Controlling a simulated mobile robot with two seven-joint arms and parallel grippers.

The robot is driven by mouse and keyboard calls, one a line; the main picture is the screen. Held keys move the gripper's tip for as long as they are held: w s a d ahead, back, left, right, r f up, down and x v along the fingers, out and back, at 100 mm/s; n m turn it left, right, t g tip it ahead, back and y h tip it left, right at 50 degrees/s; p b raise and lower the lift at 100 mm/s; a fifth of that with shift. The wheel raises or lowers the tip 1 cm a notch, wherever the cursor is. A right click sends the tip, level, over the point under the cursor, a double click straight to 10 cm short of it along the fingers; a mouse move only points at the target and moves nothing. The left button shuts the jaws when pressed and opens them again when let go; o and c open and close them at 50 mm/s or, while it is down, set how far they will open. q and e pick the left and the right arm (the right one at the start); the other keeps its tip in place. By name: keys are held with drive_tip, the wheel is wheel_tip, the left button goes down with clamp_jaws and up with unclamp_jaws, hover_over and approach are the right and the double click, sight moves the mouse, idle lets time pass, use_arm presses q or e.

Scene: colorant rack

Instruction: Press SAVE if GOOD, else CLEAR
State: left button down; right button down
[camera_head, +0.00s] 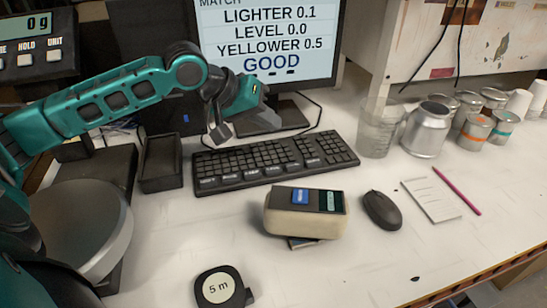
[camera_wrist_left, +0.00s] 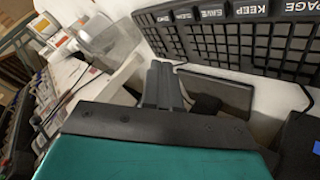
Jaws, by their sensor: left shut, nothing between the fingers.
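The screen (camera_head: 268,35) at the back reads LIGHTER 0.1, LEVEL 0.0, YELLOWER 0.5 and, in blue, GOOD. The black keyboard (camera_head: 275,160) lies on the table in front of it. In the left wrist view the keyboard (camera_wrist_left: 285,45) fills the upper right, with key labels SAVE (camera_wrist_left: 212,13), KEEP and PAGE readable. I cannot read a CLEAR label. My left gripper (camera_head: 266,117) is above the back of the keyboard near the monitor stand, apart from the keys. Its fingers (camera_wrist_left: 161,84) are together and empty. My right gripper is out of view.
A beige device (camera_head: 306,222) and mouse (camera_head: 382,210) lie in front of the keyboard. A tape measure (camera_head: 221,289) is nearer. A black open box (camera_head: 160,164) stands left; a clear beaker (camera_head: 379,130) and several cans stand right. The front table is mostly clear.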

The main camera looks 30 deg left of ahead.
use_arm(q)
drive_tip(key=shift+w+a, duration=0.1)
drive_tip(key=shift+w, duration=0.05)
idle(0.3)
drive_tip(key=b, duration=0.4)
hover_over(269, 169)
wheel_tip(269, 169, down, 6)
drive_tip(key=shift+f, duration=0.15)
drive_tip(key=shift+f+b, duration=0.25)
drive_tip(key=shift+b, duration=0.05)
drive_tip(key=shift+f, duration=0.95)
